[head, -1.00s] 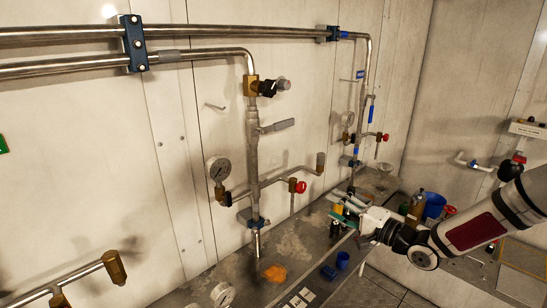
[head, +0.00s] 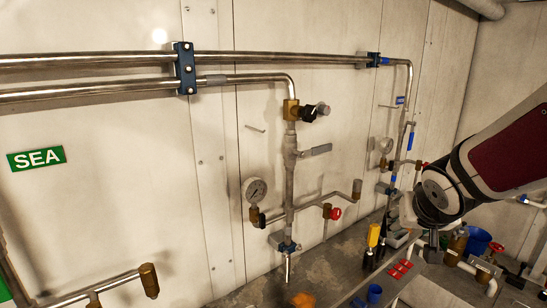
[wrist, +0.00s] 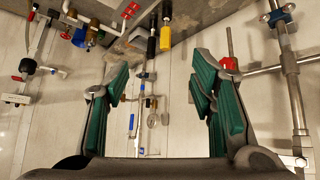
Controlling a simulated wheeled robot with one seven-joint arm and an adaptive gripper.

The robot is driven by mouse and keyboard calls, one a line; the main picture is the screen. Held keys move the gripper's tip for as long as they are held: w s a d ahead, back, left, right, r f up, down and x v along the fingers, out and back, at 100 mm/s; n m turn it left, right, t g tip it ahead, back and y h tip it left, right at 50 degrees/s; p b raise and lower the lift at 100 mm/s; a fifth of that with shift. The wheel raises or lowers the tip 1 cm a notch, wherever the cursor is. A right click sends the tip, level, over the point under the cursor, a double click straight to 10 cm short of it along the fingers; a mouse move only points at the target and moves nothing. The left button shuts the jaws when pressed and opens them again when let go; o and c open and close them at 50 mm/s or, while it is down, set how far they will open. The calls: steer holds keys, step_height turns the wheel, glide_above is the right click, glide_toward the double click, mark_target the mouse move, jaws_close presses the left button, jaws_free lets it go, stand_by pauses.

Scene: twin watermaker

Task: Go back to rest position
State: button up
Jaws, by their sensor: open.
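My gripper (wrist: 160,78) is open in the wrist view, with green pads on both fingers and nothing between them. In the head view my arm comes in from the right edge, in front of the wall and above the right part of the bench (head: 335,262). The fingers are hard to make out there, mostly hidden behind the wrist.
Pipes with a pressure gauge (head: 255,191) and red-knobbed valves (head: 332,212) run along the wall. A green SEA sign (head: 36,158) is at left.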

steer(key=s+a+r+n+y, duration=0.1)
steer(key=s+a, duration=0.2)
steer(key=s, duration=0.4)
steer(key=s+a+r+n+g, duration=0.1)
steer(key=s+a+r, duration=0.1)
steer(key=s, duration=0.5)
steer(key=s+a+r+g+y, duration=0.1)
steer(key=s+a, duration=0.3)
steer(key=s, duration=0.4)
steer(key=shift+r+n+y, duration=0.3)
steer(key=shift+r+n, duration=0.1)
steer(key=shift+r, duration=0.2)
